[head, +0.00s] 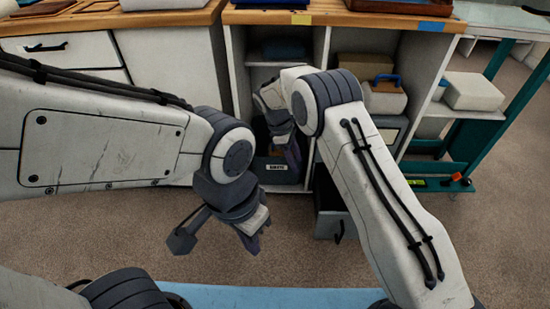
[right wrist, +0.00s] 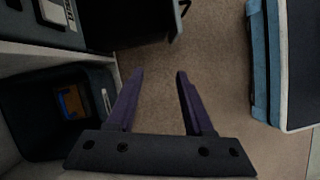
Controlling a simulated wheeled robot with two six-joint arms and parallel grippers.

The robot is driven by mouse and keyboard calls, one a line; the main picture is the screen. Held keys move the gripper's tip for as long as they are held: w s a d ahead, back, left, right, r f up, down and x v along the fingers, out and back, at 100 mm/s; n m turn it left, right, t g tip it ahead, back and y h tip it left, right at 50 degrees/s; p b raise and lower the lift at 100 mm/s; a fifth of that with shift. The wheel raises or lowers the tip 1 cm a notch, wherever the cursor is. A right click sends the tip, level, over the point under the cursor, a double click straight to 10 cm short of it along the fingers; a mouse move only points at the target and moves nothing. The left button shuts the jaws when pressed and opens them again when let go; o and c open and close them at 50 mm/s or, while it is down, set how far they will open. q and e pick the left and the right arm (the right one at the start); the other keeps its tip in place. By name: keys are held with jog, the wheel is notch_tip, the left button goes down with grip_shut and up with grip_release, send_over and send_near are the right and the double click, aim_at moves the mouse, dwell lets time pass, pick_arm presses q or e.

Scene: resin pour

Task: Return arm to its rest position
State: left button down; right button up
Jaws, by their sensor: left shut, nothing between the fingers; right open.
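My right arm reaches forward and down to the lower cabinet. Its gripper (head: 292,158) has purple fingers and is partly hidden by the arm in the head view. In the right wrist view the gripper (right wrist: 159,74) is open, with bare floor showing between its fingers. My left arm comes in from the left. Its gripper (head: 252,243) is shut and empty, hanging over the floor in front of the cabinets.
A dark bin with a white label (head: 277,168) stands in the lower cabinet by my right gripper. A dark box (right wrist: 30,88) in the right wrist view holds an orange-and-blue item (right wrist: 70,103). A low dark drawer (head: 334,222) sticks out. A wooden worktop (head: 270,18) runs above.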

jog(key=shift+s+d, duration=0.25)
jog(key=shift+s, duration=0.1)
